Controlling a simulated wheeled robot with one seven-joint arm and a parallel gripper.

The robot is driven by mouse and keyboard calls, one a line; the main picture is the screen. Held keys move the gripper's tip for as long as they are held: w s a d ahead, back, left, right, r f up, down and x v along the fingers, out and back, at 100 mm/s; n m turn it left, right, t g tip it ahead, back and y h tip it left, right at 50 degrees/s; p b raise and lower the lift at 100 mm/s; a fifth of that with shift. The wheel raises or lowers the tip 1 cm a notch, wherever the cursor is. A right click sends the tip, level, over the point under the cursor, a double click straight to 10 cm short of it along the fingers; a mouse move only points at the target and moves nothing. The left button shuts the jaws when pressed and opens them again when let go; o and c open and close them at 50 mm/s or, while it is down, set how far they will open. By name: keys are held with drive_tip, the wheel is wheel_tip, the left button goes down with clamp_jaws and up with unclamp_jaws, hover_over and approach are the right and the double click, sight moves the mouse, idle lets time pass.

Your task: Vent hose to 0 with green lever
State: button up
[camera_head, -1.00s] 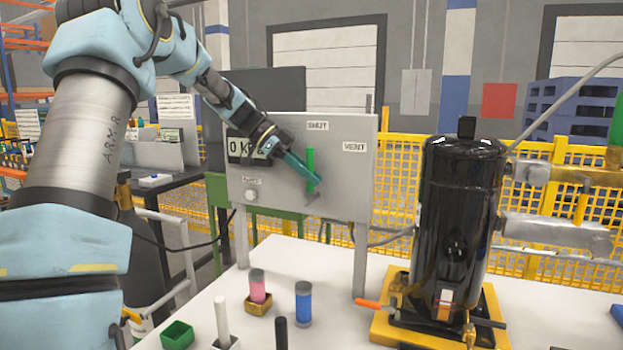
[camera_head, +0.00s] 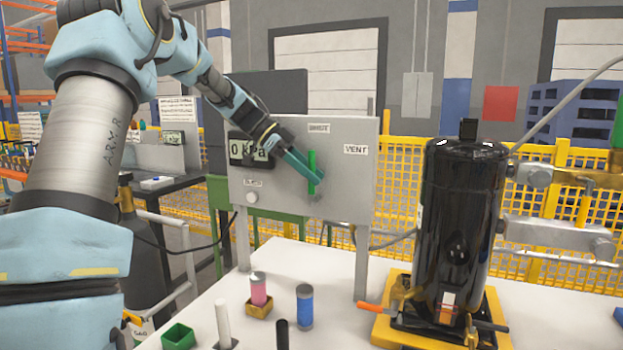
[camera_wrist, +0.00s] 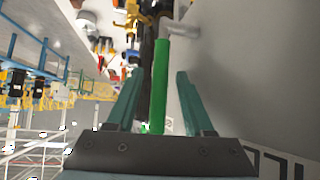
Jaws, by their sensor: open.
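The green lever (camera_head: 312,168) stands upright on the grey panel (camera_head: 345,190), its top end below the SHUT label (camera_head: 318,128). The VENT label (camera_head: 356,149) is to its right. The display (camera_head: 249,149) at the panel's left reads 0 kPa. My gripper (camera_head: 318,178) is at the lever in the head view. In the wrist view the green lever (camera_wrist: 161,85) lies between the two teal fingers of my gripper (camera_wrist: 155,95), with a gap visible on both sides. The fingers are open and not closed on it. A hose (camera_head: 395,240) runs from the panel toward the compressor.
The black compressor (camera_head: 458,220) stands on a yellow base at the right of the white table (camera_head: 345,325). A pink vial (camera_head: 258,288), a blue vial (camera_head: 304,306) and a green box (camera_head: 177,336) are at the table's front left. Yellow mesh fencing (camera_head: 400,165) stands behind.

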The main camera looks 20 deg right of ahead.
wheel_tip(320, 180, up, 9)
drive_tip(key=shift+b, duration=0.55)
